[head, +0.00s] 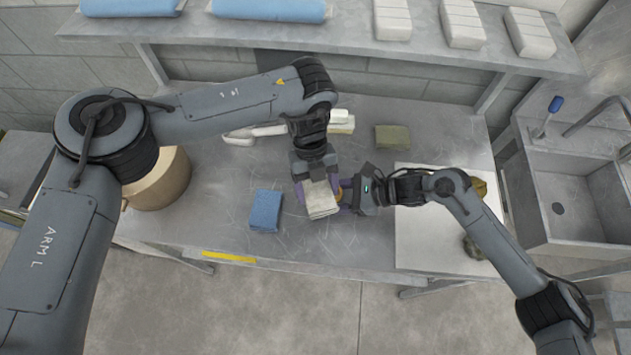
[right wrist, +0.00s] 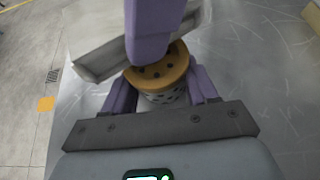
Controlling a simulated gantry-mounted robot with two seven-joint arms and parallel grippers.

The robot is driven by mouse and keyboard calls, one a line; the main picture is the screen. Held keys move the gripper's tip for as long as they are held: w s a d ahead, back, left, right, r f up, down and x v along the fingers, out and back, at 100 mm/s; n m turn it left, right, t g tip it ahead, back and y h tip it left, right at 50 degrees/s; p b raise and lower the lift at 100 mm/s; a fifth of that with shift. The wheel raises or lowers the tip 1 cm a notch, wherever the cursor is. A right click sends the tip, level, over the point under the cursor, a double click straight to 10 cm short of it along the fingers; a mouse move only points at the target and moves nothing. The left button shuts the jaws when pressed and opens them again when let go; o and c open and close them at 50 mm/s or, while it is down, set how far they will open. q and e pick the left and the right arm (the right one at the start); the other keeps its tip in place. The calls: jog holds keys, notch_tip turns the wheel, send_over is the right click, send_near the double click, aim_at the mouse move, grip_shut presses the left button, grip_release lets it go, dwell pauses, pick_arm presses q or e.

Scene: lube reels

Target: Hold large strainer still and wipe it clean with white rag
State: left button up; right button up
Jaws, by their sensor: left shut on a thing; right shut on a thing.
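The large strainer (right wrist: 160,97) is a pale perforated cylinder with an orange-tan holed end. It sits between the purple fingers of my right gripper (right wrist: 162,90), which is shut on it. My left gripper (head: 318,184) is shut on the off-white rag (head: 321,203), right beside the strainer. In the right wrist view the rag (right wrist: 98,59) and a purple left finger (right wrist: 150,35) overlap the strainer's far side. I cannot tell whether the rag touches it.
A blue folded cloth (head: 265,210) lies left of the grippers and a green one (head: 392,137) behind. A tan tub (head: 160,182) stands at left. A white mat (head: 425,250) covers the table's right part, with a dark round part (head: 473,247) on it. A sink (head: 575,215) is at far right.

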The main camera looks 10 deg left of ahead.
pick_arm(q)
jog(key=shift+s+d, duration=0.25)
jog(key=shift+s, duration=0.3)
jog(key=shift+w+a, duration=0.25)
jog(key=shift+w, duration=0.4)
jog(key=shift+w+a, duration=0.25)
jog(key=shift+w, duration=0.35)
jog(key=shift+s+d+f, duration=0.1)
jog(key=shift+s+d, duration=0.15)
jog(key=shift+s, duration=0.4)
jog(key=shift+s+d, duration=0.25)
jog(key=shift+s, duration=0.35)
jog(key=shift+w+a+f, duration=0.1)
jog(key=shift+w+a, duration=0.2)
jog(key=shift+w, duration=0.4)
jog(key=shift+w+a, duration=0.3)
jog(key=shift+w, duration=0.35)
jog(key=a+r, duration=0.5)
jog(key=r, duration=0.5)
pick_arm(e)
jog(key=o, duration=0.9)
jog(key=shift+c, duration=0.2)
